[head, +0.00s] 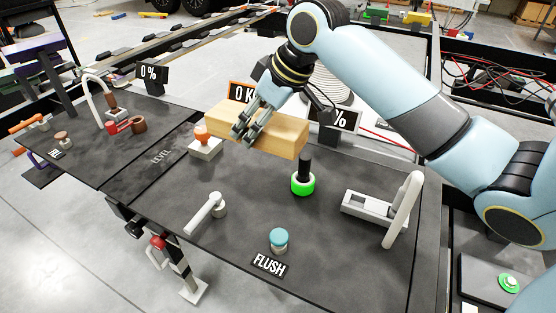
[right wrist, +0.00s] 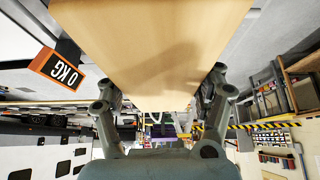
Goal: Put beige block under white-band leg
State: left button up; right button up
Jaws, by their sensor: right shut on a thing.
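The beige block (head: 285,134) is a long pale wooden block held above the dark panel, near the orange-topped knob and the green-ringed post. My right gripper (head: 246,132) is shut on it, fingers across its left half. In the right wrist view the block (right wrist: 150,45) fills the top centre between the two fingers (right wrist: 160,95). A leg (head: 183,268) with a red knob and white foot stands below the panel's front edge; I cannot tell whether it has a white band. My left gripper is not in view.
The dark panel (head: 330,250) carries a white lever (head: 206,212), a teal FLUSH button (head: 279,239), the green-ringed post (head: 303,183) and a white tap-like handle (head: 402,210). A 0 KG sign (right wrist: 57,67) is near the block. Grey floor (head: 70,265) is clear at front left.

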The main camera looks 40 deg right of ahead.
notch_tip(320, 180, down, 7)
send_over(254, 193)
jog(key=s, duration=0.2)
jog(key=f, duration=0.3)
jog(key=f+b, duration=0.1)
jog(key=f, duration=0.1)
jog(key=shift+w+d+f, duration=0.15)
jog(key=shift+d+f, duration=0.15)
jog(key=shift+d, duration=0.05)
jog(key=shift+f, duration=0.65)
notch_tip(254, 193, down, 2)
jog(key=shift+f, duration=0.55)
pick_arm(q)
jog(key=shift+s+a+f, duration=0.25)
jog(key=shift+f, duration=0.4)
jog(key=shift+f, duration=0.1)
pick_arm(e)
jog(key=shift+f, duration=0.15)
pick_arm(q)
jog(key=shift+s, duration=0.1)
pick_arm(e)
jog(key=o, duration=1.6)
